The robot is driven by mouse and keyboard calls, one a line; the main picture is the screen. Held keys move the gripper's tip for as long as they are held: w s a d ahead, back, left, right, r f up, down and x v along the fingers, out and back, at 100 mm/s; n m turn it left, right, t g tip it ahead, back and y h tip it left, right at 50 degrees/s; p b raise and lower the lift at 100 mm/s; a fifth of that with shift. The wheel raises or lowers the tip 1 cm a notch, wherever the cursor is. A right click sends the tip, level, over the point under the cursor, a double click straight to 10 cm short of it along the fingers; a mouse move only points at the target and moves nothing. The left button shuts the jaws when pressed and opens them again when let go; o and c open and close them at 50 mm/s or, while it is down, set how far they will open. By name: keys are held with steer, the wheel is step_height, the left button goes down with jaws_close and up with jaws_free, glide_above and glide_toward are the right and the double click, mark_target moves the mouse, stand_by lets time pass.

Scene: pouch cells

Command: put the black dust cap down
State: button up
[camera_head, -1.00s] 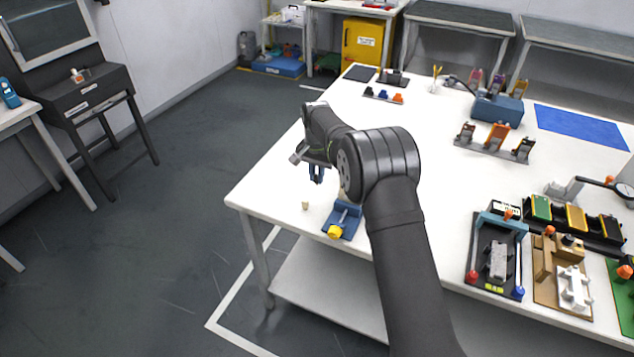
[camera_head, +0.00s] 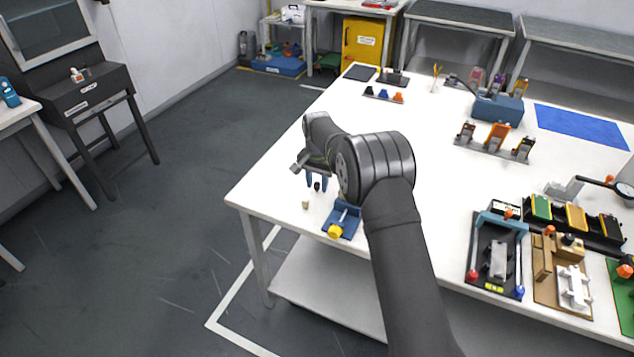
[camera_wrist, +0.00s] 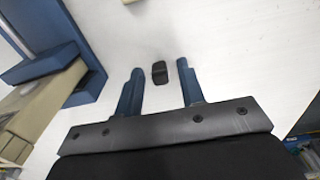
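The black dust cap (camera_wrist: 160,72) stands on the white table, small and dark, between and just beyond my fingertips in the wrist view. In the head view the cap (camera_head: 317,187) shows as a small dark spot just below my gripper's fingers. My gripper (camera_wrist: 158,78) has two blue fingers spread apart, with a clear gap on both sides of the cap. In the head view my gripper (camera_head: 316,182) is above the table's left part, behind the blue fixture.
A blue fixture with a yellow knob (camera_head: 335,231) stands close to my gripper. A small beige piece (camera_head: 305,205) lies to its left. The white table (camera_head: 270,180) is bare toward its left edge. Trays and fixtures fill the right side.

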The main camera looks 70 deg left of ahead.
mark_target(317, 183)
step_height(317, 183, up, 12)
steer(key=shift+r, duration=0.15)
stand_by(0.3)
step_height(317, 183, down, 12)
steer(key=shift+f, duration=0.25)
steer(key=shift+r, duration=2.15)
